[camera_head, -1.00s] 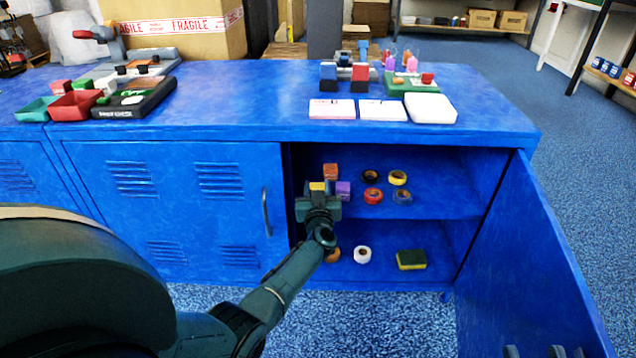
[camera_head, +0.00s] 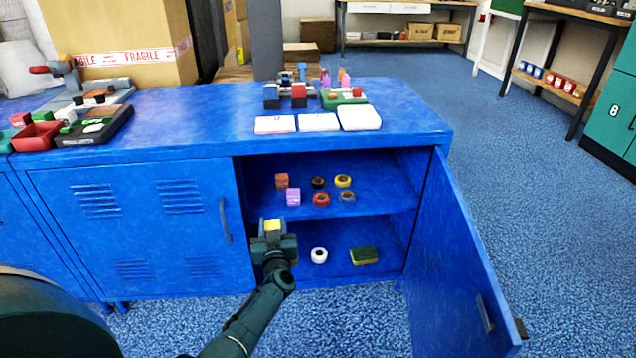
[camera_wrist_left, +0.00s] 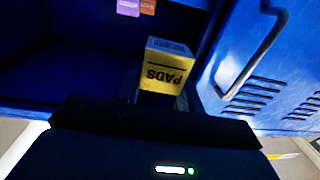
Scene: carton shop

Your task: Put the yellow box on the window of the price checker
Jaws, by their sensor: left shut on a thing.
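The yellow box (camera_head: 272,225) is held in my left gripper (camera_head: 272,240), in front of the left part of the open cabinet. In the left wrist view the yellow box (camera_wrist_left: 165,75) shows dark "PADS" lettering and sits between the fingers, which are shut on it. A black device (camera_head: 95,128) with a green patch and lettering on its front edge stands at the left of the blue cabinet top. It looks like the price checker; its window is too small to make out clearly. My right gripper is not in view.
On the upper shelf (camera_head: 385,198) stand an orange box (camera_head: 281,181), a purple box (camera_head: 293,197) and several tape rolls. A white roll (camera_head: 319,255) and a sponge (camera_head: 364,255) lie below. The cabinet door (camera_head: 455,255) stands open at right. A red tray (camera_head: 36,136) sits beside the black device.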

